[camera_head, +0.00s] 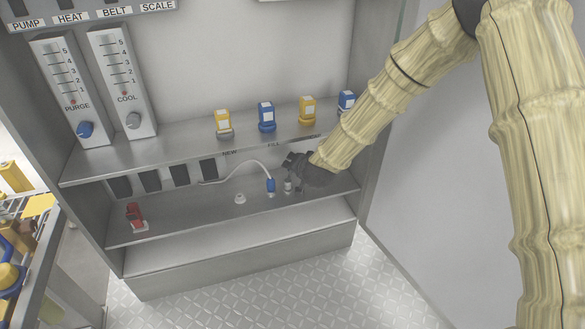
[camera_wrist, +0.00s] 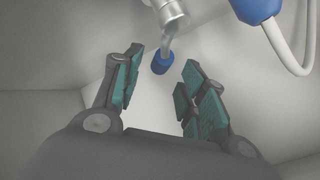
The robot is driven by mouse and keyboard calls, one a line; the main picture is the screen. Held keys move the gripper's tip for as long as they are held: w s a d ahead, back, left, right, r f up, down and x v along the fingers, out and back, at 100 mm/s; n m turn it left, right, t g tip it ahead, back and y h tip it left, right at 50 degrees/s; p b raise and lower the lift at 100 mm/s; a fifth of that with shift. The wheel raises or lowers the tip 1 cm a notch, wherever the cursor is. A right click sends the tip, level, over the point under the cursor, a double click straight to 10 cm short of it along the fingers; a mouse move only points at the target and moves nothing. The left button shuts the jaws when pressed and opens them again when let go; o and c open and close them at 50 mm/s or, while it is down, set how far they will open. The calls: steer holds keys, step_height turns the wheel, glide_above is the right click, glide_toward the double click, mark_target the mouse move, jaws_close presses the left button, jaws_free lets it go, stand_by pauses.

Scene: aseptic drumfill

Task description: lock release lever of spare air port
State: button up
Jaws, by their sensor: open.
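A metal port (camera_wrist: 172,12) shows at the top of the wrist view. A short lever (camera_wrist: 168,48) with a blue tip (camera_wrist: 160,62) sticks out from it. In the head view the port (camera_head: 288,186) is small, and its lever cannot be made out. My gripper (camera_wrist: 163,68) is open, with teal pads on both fingers. The blue tip appears between the fingertips, and I see no contact. In the head view my dark gripper (camera_head: 293,162) is just above and beside the port, over the lower shelf.
A blue connector (camera_head: 270,185) on a white hose (camera_head: 245,163) stands just left of the port; it also shows in the wrist view (camera_wrist: 255,9). A white fitting (camera_head: 240,199) and a red valve (camera_head: 135,213) are farther left. The upper shelf (camera_head: 185,152) overhangs behind.

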steer(key=shift+b+x, duration=0.45)
steer(key=shift+x, duration=0.7)
